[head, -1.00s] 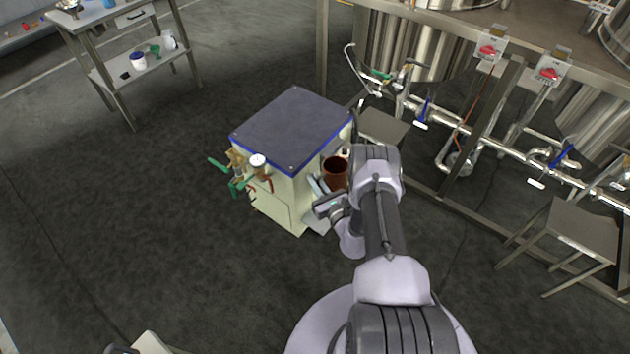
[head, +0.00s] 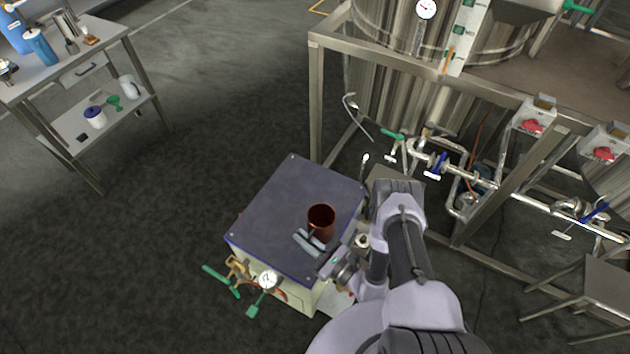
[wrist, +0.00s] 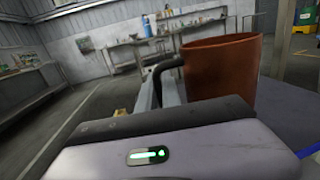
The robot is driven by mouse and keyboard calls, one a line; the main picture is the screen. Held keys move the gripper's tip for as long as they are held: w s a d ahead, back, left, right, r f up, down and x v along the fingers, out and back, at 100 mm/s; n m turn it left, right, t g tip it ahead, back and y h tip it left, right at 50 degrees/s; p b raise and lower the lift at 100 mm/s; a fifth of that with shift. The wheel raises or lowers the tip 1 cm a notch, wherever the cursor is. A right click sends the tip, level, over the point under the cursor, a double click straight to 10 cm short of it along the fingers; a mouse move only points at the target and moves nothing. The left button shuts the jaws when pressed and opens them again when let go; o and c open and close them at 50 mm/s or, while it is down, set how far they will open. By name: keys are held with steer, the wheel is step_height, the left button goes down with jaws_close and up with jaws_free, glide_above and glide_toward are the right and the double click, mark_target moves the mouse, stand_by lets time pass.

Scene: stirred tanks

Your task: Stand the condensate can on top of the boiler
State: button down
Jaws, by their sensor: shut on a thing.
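The condensate can is a reddish-brown, open-topped can (head: 321,221). It is upright at my gripper (head: 311,242), whose jaws are shut on it. In the head view it shows over the right front part of the boiler's dark blue top (head: 290,205). I cannot tell whether its base touches that top. In the wrist view the can (wrist: 226,70) fills the right of centre, with a dark curved handle beside the jaws; its bottom is hidden behind my gripper body.
Green-handled valves and a round gauge (head: 268,281) stick out at the boiler's front left. A steel tank frame (head: 316,110) with pipes (head: 480,178) stands behind and right. A steel workbench (head: 75,65) is at the far left. The rest of the boiler top is clear.

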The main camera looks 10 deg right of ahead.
steer(key=shift+w+a+f+b, duration=0.75)
steer(key=shift+w+b, duration=0.65)
steer(key=shift+w, duration=1)
steer(key=shift+w+a+f+b, duration=0.5)
steer(key=shift+w+f+b, duration=0.7)
steer(key=shift+w, duration=1.25)
steer(key=shift+w+a+f+b, duration=0.65)
steer(key=shift+w+b, duration=0.9)
steer(key=shift+w, duration=0.85)
steer(key=c, duration=1.5)
jaws_free()
steer(key=shift+c, duration=0.2)
steer(key=shift+r, duration=0.15)
